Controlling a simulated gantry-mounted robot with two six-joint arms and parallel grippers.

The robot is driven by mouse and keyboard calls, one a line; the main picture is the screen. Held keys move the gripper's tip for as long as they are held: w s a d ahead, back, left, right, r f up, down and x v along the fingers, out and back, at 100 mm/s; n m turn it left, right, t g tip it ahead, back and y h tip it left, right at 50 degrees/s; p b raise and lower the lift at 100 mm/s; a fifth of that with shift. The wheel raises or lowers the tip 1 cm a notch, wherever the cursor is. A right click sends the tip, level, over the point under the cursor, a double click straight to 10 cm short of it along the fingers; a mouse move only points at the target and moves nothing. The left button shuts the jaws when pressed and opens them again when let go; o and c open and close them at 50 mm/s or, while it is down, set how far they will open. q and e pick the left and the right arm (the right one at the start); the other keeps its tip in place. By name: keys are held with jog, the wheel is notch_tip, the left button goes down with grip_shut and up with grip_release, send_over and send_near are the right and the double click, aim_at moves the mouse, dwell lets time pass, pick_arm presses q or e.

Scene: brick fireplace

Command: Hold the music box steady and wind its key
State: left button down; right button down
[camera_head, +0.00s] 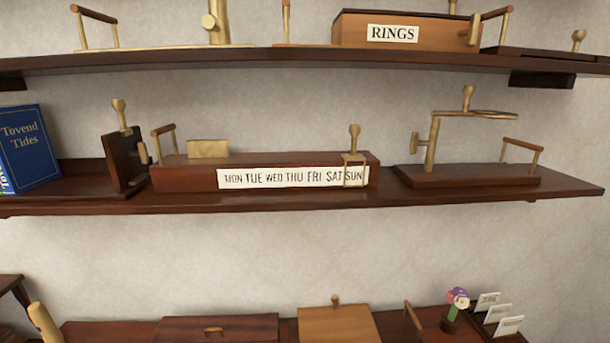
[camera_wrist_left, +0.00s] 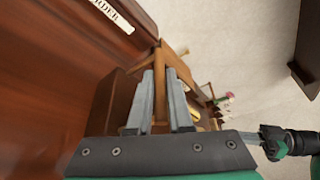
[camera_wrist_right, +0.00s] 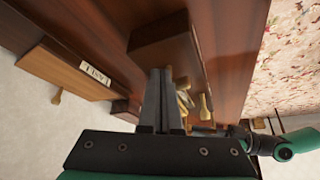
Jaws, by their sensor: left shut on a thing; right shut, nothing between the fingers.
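In the left wrist view, my left gripper (camera_wrist_left: 162,75) is shut on a light brown wooden handle (camera_wrist_left: 172,62), which shows between its fingers. A dark wooden block (camera_wrist_left: 113,100) is just left of the fingers. In the right wrist view, my right gripper (camera_wrist_right: 162,72) is shut and empty, with its tips close to a dark wooden box (camera_wrist_right: 165,45). A brass key-like piece (camera_wrist_right: 184,96) shows just right of these fingers, partly hidden; I cannot tell whether they touch. Which piece is the music box is not clear. Neither gripper shows in the head view.
The head view shows wall shelves (camera_head: 80,203) with a blue book (camera_head: 26,148), a weekday box (camera_head: 200,181), a brass stand on a wooden base (camera_head: 465,176) and a RINGS box (camera_head: 345,30). Below are wooden boxes (camera_head: 215,329) and a small flower piece (camera_head: 458,298).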

jog(key=shift+s, duration=0.2)
jog(key=shift+s+a, duration=0.2)
jog(key=shift+s, duration=0.4)
jog(key=shift+s+a, duration=0.45)
jog(key=shift+s, duration=0.15)
jog(key=shift+s+d, duration=0.25)
jog(key=shift+s, duration=0.1)
dwell(0.4)
pick_arm(q)
jog(key=c, duration=0.8)
grip_release()
jog(key=shift+o, duration=0.2)
